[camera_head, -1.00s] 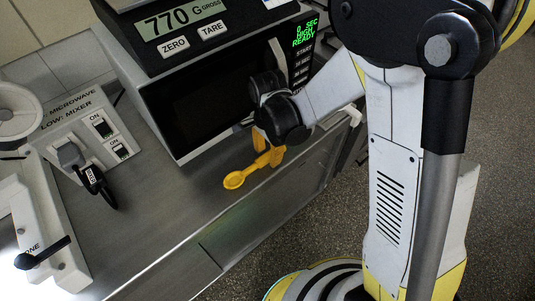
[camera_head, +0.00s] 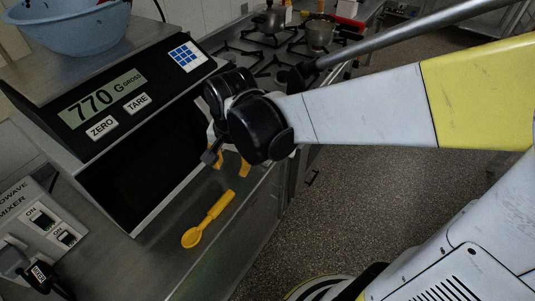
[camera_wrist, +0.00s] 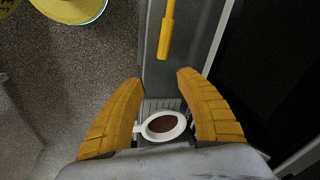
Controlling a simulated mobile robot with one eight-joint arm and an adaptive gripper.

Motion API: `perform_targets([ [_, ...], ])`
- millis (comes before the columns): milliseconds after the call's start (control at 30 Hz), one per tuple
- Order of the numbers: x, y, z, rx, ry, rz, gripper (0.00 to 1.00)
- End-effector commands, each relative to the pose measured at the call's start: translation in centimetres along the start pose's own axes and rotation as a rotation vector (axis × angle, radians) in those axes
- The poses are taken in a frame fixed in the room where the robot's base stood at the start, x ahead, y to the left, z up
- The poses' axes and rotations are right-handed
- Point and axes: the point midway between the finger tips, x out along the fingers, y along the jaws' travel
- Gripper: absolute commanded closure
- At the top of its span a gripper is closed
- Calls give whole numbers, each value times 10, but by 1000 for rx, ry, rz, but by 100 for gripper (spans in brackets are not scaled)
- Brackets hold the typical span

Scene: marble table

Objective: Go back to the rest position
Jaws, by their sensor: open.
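My gripper (camera_head: 230,164) is in front of the microwave's right side, above the counter edge. Its yellow-orange fingers are partly hidden by my dark wrist in the head view. In the wrist view my gripper (camera_wrist: 157,80) shows two fingers spread wide with nothing between their tips. A yellow measuring spoon (camera_head: 208,221) lies on the steel counter (camera_head: 165,262) in front of the microwave, its scoop toward the lower left. Its handle (camera_wrist: 167,30) shows beyond the fingers in the wrist view, apart from them.
The microwave (camera_head: 135,185) carries a scale reading 770 G, with a blue bowl (camera_head: 75,30) on top. A stove (camera_head: 262,58) with pots stands behind my gripper. A white-rimmed vessel with brown contents (camera_wrist: 164,126) shows below the fingers. Open floor (camera_head: 330,215) lies to the right.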

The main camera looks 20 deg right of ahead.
Motion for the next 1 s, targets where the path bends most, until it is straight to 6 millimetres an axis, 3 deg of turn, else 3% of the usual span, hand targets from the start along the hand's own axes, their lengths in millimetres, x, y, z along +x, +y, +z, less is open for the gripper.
perform_targets([
  [100,-39,32,-2,-173,94,-63,58],
  [333,-81,81,3,-489,295,-109,58],
  [567,-92,102,7,-643,400,-98,58],
  [1000,-92,103,7,-651,405,-96,58],
])
